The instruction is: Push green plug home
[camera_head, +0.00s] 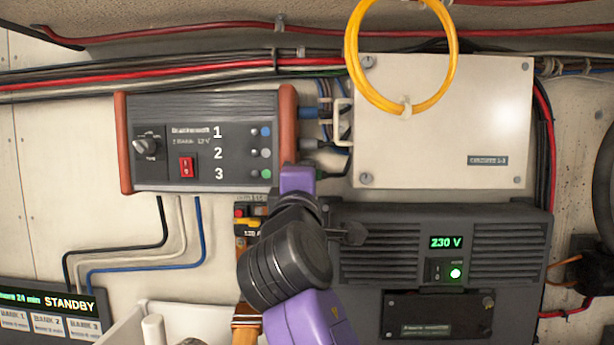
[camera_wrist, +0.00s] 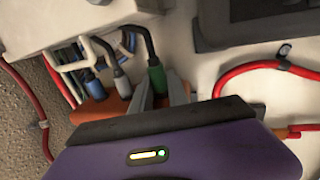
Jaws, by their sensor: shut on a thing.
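The green plug (camera_wrist: 157,79) shows in the wrist view with its black cable bending up from its back. My gripper (camera_wrist: 161,88) is shut on it, one grey finger on each side. The plug's front end is hidden by my gripper, so I cannot tell how deep it sits. In the head view my purple gripper (camera_head: 298,180) is at the lower right corner of the dark charger box (camera_head: 205,105), beside its orange end panel (camera_head: 287,125). The box has rows 1, 2 and 3, with a green dot (camera_head: 266,174) at row 3.
A blue plug (camera_wrist: 94,86) and a grey plug (camera_wrist: 122,82) stand beside the green one at the orange panel. A white bracket (camera_wrist: 72,62) and a cream cover box (camera_head: 440,120) are close by. A dark 230 V unit (camera_head: 380,275) is below.

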